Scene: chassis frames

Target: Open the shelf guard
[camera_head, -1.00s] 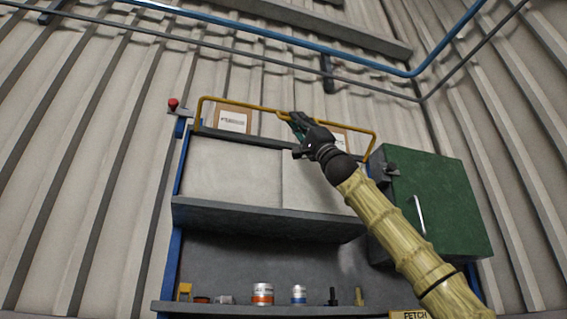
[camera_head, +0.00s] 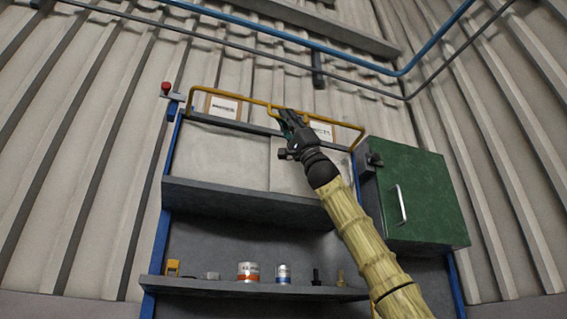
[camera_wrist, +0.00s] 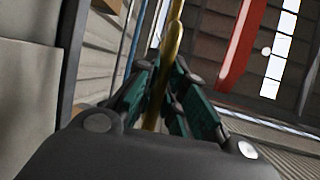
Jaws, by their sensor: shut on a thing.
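The shelf guard (camera_head: 232,95) is a yellow bar frame across the front of the top shelf, in the upper middle of the head view. It stands upright, with boxes behind it. My gripper (camera_head: 284,117) is at the middle of its top bar. In the wrist view the yellow bar (camera_wrist: 174,50) runs between the two green fingers of my gripper (camera_wrist: 167,75), which are shut on it. The fingers partly hide the bar there.
A cardboard box (camera_head: 222,108) and another box (camera_head: 321,131) stand on the top shelf. A green cabinet (camera_head: 425,195) is at the right. A red button (camera_head: 166,88) sits at the upper left. Cans (camera_head: 248,271) and small items stand on the lower shelf (camera_head: 215,287).

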